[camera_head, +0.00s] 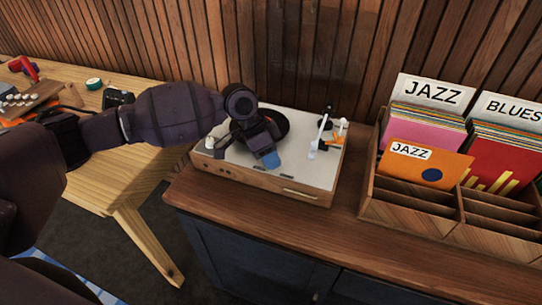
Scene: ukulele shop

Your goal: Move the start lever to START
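A record player (262,184) with a pale top and wooden sides sits on the wooden cabinet. A black disc (287,124) on it is partly hidden by my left gripper. The white tonearm (319,137) stands on the right of its top, with a small orange part (340,139) beside it. A small pale knob (210,142) is at the left edge. I cannot make out which part is the start lever, or its labels. My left gripper (270,160) is above the middle of the player, pointing down with bluish tips; its opening is not clear. My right gripper is not in view.
A wooden record crate (409,215) with JAZZ and BLUES dividers stands close to the player's right. A lighter wooden table (95,190) with small items is at the left. The slatted wall (290,50) is close behind. The cabinet top (370,250) is clear in front.

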